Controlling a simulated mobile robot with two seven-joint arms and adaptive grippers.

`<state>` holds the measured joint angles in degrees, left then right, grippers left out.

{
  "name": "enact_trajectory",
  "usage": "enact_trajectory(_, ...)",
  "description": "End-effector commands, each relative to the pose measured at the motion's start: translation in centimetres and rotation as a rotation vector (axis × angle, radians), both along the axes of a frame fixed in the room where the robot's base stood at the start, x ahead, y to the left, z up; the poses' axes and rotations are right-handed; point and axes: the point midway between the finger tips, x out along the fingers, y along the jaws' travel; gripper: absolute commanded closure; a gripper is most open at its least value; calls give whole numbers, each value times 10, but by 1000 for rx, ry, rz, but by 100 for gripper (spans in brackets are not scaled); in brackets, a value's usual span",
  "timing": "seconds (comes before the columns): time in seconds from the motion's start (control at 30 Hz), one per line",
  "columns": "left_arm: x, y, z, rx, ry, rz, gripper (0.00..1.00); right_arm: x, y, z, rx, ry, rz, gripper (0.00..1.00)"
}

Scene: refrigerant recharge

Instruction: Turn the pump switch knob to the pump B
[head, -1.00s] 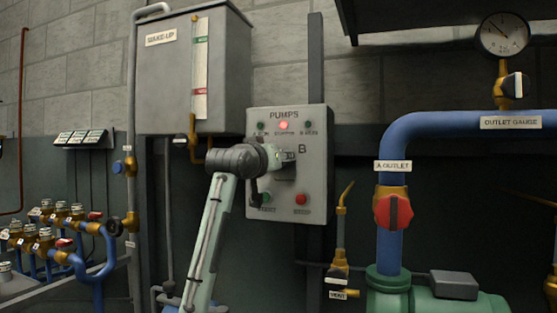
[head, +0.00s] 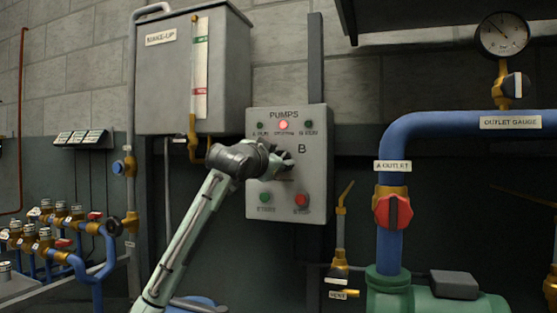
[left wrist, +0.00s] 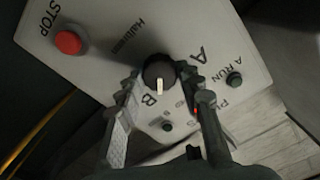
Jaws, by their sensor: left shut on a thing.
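The grey PUMPS panel (head: 258,207) hangs on the wall in the head view. Its black switch knob (left wrist: 152,66) with a white pointer shows in the left wrist view. The pointer aims close to the letter B (left wrist: 149,100), slightly to one side of it, and away from the letter A (left wrist: 198,57). My left gripper (head: 284,159) is at the panel's middle; in the left wrist view its fingers (left wrist: 160,80) are on both sides of the knob, shut on it. In the head view the gripper mostly hides the knob. My right gripper is not in view.
The panel's red middle lamp (head: 283,125) is lit. The green start button (head: 265,198) and red stop button (head: 301,201) sit below the gripper. The grey make-up tank (head: 165,90) is at upper left. The blue outlet pipe (head: 389,240) with a red valve handle (head: 398,212) stands right.

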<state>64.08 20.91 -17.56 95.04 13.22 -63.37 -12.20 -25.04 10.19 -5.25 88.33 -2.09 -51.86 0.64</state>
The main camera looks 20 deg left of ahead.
Motion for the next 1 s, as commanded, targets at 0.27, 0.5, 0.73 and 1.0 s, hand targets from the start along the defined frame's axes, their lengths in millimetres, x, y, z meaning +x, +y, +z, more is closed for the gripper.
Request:
enact_trajectory(0.27, 0, 0, -1, 50, 1, 0, 93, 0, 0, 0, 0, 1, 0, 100)
enact_trajectory(0.5, 0, 0, -1, 55, 0, 0, 93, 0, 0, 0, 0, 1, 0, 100)
enact_trajectory(0.73, 0, 0, -1, 55, 0, 0, 54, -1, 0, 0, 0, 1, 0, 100)
enact_trajectory(1.0, 0, 0, 0, 53, -2, 0, 43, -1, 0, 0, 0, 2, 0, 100)
